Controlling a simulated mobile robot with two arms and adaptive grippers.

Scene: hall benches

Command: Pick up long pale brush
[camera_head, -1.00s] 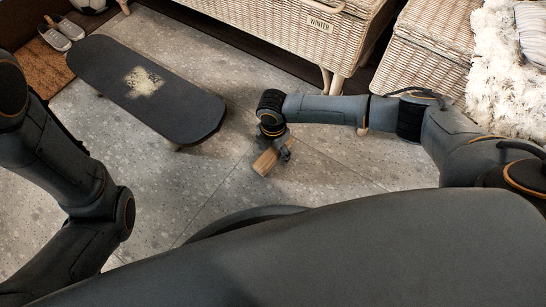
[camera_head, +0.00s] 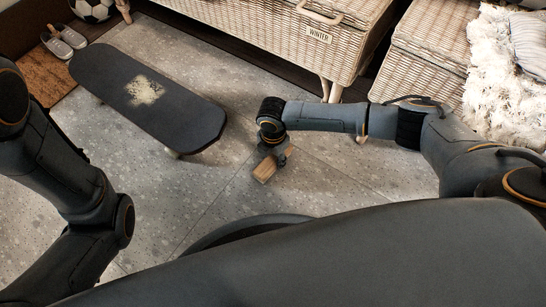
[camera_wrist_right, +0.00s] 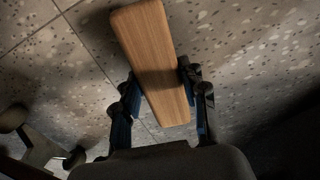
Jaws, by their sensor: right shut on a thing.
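The long pale brush (camera_head: 266,168) shows as a block of light brown wood below my right gripper (camera_head: 280,157) in the head view. In the right wrist view the wooden brush (camera_wrist_right: 153,55) lies lengthwise between the two fingers of my right gripper (camera_wrist_right: 160,102). The fingers are shut on its two long sides. Only the wooden back shows; any bristles are hidden. I cannot tell whether it touches the floor. My left arm is in the head view at the left, but its gripper is out of view.
A low dark skateboard-shaped bench (camera_head: 190,115) stands left of my right gripper. A wicker chest labelled WINTER (camera_head: 290,40) and another wicker seat (camera_head: 428,55) stand behind. Shoes (camera_head: 63,40) and a ball (camera_head: 92,8) are at the far left.

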